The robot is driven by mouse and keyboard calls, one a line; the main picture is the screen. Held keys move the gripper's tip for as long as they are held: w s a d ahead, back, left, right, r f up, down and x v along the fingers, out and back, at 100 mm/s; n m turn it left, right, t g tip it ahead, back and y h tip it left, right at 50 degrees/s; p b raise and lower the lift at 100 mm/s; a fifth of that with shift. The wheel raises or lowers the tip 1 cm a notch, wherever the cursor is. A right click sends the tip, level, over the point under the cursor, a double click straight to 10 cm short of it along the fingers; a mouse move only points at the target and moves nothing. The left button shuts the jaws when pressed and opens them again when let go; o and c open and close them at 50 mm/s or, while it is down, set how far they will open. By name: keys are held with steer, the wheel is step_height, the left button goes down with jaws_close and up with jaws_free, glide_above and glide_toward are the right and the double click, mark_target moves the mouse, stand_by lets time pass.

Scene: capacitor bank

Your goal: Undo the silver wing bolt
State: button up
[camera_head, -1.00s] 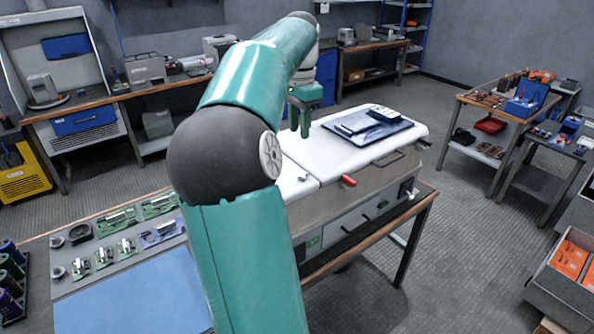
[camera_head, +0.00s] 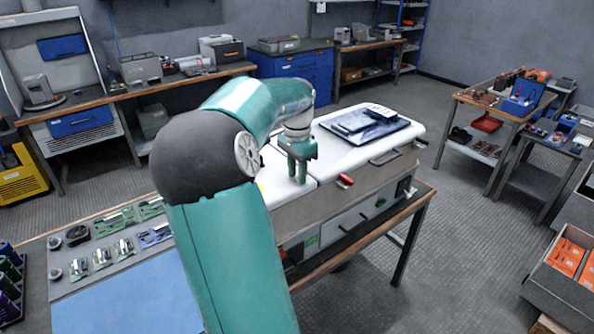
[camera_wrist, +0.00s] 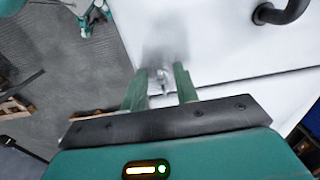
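The silver wing bolt (camera_wrist: 162,80) is a small, blurred metal piece on the white top, near a seam. In the wrist view it shows between my two green fingers, with a gap to at least the right finger. My gripper (camera_wrist: 161,74) is open and points down at it. In the head view my gripper (camera_head: 298,178) is low over the front part of the white-topped cabinet (camera_head: 345,152), and it hides the bolt there. Whether the fingertips touch the white top cannot be told.
A red-handled part (camera_head: 345,180) sits on the cabinet's front edge, right of my gripper. A dark tray with a device (camera_head: 372,124) lies on the top's far part. A black handle (camera_wrist: 282,12) shows in the wrist view. Open floor lies to the right.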

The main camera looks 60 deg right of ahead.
jaws_close()
